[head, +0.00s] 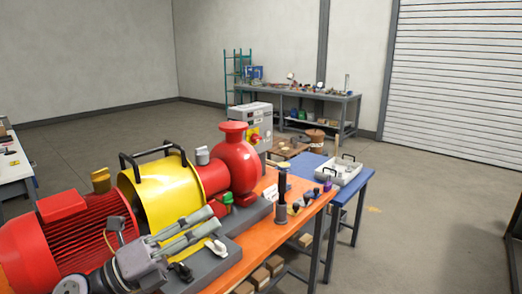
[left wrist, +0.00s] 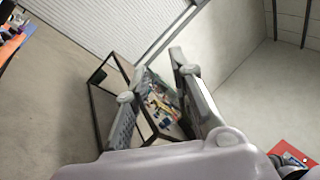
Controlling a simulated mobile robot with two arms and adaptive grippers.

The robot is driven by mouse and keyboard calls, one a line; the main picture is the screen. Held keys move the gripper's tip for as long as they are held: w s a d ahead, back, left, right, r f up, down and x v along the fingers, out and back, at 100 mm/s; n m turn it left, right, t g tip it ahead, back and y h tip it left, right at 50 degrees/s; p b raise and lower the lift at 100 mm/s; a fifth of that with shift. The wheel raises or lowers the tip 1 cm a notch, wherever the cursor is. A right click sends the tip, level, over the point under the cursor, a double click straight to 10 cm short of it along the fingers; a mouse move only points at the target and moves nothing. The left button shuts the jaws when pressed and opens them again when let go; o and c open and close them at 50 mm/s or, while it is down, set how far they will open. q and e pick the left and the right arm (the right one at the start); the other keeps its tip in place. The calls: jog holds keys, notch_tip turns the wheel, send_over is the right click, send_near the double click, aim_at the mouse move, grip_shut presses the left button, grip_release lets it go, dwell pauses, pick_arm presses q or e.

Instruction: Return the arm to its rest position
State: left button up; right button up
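My left arm comes in at the lower left of the head view. Its grey gripper (head: 214,219) is in front of the yellow guard and points up and to the right. In the left wrist view the two fingers of the left gripper (left wrist: 151,82) stand apart, with nothing held between them. My right arm and gripper are not in view.
Beside the left gripper are the red motor (head: 75,240), yellow guard (head: 160,195) and red pump (head: 238,165) on an orange bench (head: 250,250). A blue table (head: 315,168) holds a pale tray (head: 342,172). Open floor (head: 430,225) lies to the right.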

pick_arm(q)
jog(key=a+f+n+t+y, duration=0.1)
jog(key=a+f+n+y, duration=0.3)
jog(key=f+n+y, duration=0.45)
jog(key=s+a+f+n+t+y, duration=0.15)
jog(key=a+f+n+y, duration=0.4)
jog(key=n, duration=0.55)
jog(key=a+f+n+t+y, duration=0.2)
jog(key=a+f+n+y, duration=0.2)
jog(key=f+n+y, duration=0.45)
jog(key=s+d+f+n+g+h, duration=0.25)
jog(key=s+f+g, duration=0.45)
jog(key=s, duration=0.4)
jog(key=s+d+f+n+g+h, duration=0.1)
jog(key=s+f+n+g, duration=0.35)
jog(key=s+f, duration=0.6)
notch_tip(320, 180, down, 24)
jog(key=s+m+g, duration=0.1)
jog(key=s+g, duration=0.1)
jog(key=s+a+f, duration=0.3)
jog(key=s+f, duration=1.4)
jog(key=shift+s+a+g, duration=0.15)
jog(key=shift+s+g, duration=0.05)
jog(key=shift+g, duration=0.2)
